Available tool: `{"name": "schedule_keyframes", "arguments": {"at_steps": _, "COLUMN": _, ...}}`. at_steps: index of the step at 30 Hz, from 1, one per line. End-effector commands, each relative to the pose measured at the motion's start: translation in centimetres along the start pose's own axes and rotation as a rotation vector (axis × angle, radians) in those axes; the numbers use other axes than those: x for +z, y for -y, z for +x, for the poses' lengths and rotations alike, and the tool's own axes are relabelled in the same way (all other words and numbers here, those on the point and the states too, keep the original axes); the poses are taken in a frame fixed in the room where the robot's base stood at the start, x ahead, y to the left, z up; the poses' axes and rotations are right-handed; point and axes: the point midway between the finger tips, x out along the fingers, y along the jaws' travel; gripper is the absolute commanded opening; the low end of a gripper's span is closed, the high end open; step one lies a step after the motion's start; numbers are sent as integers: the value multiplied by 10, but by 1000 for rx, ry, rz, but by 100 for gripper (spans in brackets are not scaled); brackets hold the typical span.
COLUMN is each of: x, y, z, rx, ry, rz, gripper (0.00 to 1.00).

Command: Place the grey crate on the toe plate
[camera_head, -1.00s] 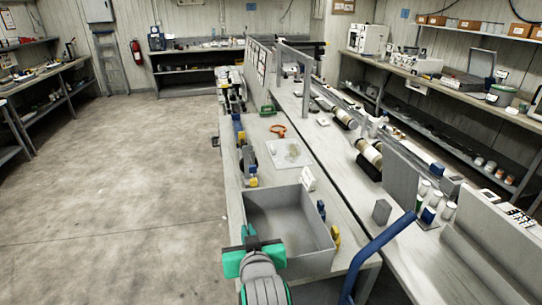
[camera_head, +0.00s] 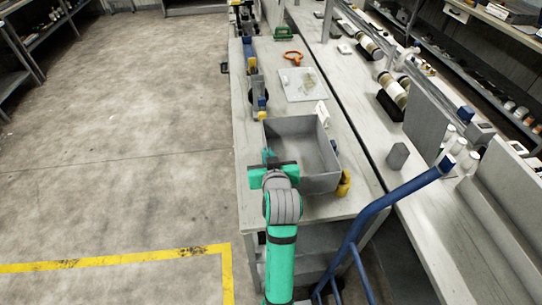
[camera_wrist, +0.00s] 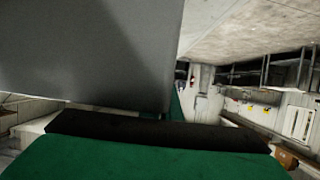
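The grey crate (camera_head: 318,182) is an open, empty box, upright on the near end of the left bench. My green gripper (camera_head: 272,166) is at the crate's near left side, right against its wall in this view. In the wrist view the crate's grey wall (camera_wrist: 90,50) fills the upper left, just beyond a dark finger pad. Whether the fingers are closed on the wall cannot be told. A blue tubular hand-truck frame (camera_head: 372,212) stands at the bench's near right. Its toe plate cannot be made out.
A yellow item (camera_head: 344,183) sits against the crate's right side, and a white card (camera_head: 321,114) at its far corner. A white board (camera_head: 302,84) and an orange ring (camera_head: 293,57) lie farther back. Open floor (camera_head: 130,170) with a yellow line (camera_head: 110,261) is on the left.

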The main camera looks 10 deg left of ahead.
Motion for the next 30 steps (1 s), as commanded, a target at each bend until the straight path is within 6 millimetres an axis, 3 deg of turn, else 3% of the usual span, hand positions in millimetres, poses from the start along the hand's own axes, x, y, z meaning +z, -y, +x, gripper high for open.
{"name": "schedule_keyframes", "arguments": {"at_steps": 8, "x": 13, "y": -2, "z": 11, "rx": -1, "ry": -1, "rz": 0, "gripper": 0}}
{"name": "schedule_keyframes", "arguments": {"at_steps": 15, "x": 38, "y": -2, "z": 21, "rx": 0, "ry": -2, "rz": -1, "gripper": 0}}
{"name": "schedule_keyframes", "arguments": {"at_steps": 28, "x": 42, "y": -1, "z": 24, "rx": -1, "ry": -4, "rz": -2, "gripper": 0}}
{"name": "schedule_keyframes", "arguments": {"at_steps": 30, "x": 43, "y": -1, "z": 24, "rx": -2, "ry": -1, "rz": -1, "gripper": 17}}
